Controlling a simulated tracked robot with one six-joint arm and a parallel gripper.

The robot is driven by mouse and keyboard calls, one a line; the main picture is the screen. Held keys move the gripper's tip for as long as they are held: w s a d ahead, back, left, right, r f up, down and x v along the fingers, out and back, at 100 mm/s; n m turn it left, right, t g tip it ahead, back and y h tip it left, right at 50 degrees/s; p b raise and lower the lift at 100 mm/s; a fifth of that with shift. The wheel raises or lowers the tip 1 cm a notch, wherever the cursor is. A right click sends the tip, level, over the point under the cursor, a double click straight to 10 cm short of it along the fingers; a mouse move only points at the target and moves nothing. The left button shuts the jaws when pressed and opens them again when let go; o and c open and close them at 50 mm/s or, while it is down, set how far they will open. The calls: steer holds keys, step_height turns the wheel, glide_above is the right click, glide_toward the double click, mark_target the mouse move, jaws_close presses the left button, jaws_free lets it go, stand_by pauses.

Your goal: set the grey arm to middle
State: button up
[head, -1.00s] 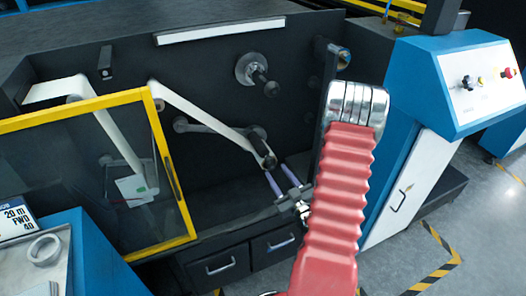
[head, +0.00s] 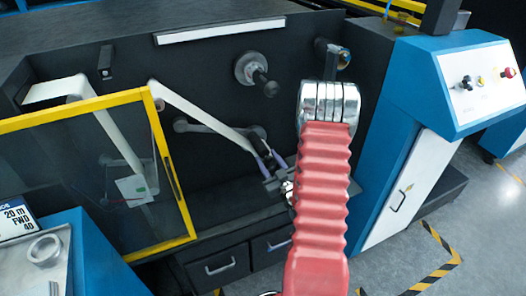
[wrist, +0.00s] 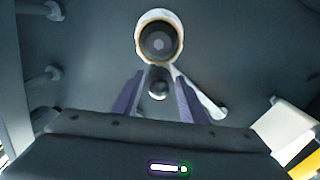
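The grey arm (head: 200,127) is in the head view on the dark machine front, running right from its round pivot, just under the white web. Its right end is near my fingertips and partly hidden. A dark round knob (wrist: 158,90) shows between my two purple fingers. My gripper (wrist: 157,80) is open, with its fingers apart on either side of the knob; I cannot tell if they touch it. It also shows in the head view (head: 266,152).
A white-rimmed roller end (wrist: 158,40) is just above the fingers in the wrist view. A handwheel-like hub (head: 252,70) sticks out above. The yellow-framed guard door (head: 155,125) is left, the blue control console (head: 440,80) right. Drawers (head: 225,262) lie below.

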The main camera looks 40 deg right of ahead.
mark_target(264, 154)
steer(key=shift+x, duration=2.6)
jaws_close()
